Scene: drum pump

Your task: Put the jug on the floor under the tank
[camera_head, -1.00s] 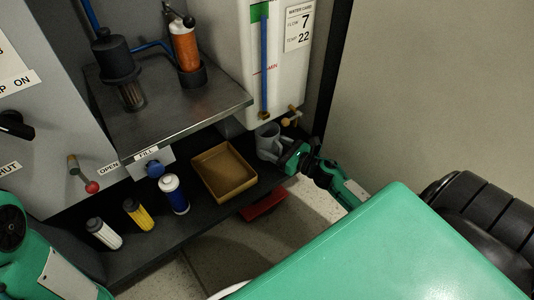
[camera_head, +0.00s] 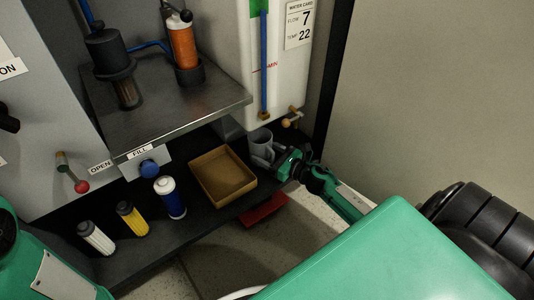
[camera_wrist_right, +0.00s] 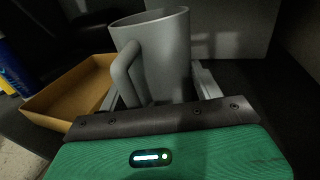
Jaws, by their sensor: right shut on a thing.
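The grey jug (camera_head: 260,141) stands upright in the head view, low at the front of the white tank (camera_head: 294,88) and left of its tap (camera_head: 292,118). My right gripper (camera_head: 276,168) reaches it from the right and is shut on it. In the right wrist view the jug (camera_wrist_right: 172,58) sits upright between the jaws, its handle toward the left. I cannot tell whether its base touches the dark shelf. My left gripper is out of view; only green arm parts show at lower left.
A tan tray (camera_head: 223,178) lies left of the jug. A blue-white cartridge (camera_head: 170,197), a yellow one (camera_head: 132,219) and a white one (camera_head: 96,238) stand along the dark shelf. A red object (camera_head: 264,211) lies by the shelf's front edge. Speckled floor (camera_head: 225,252) is clear in front.

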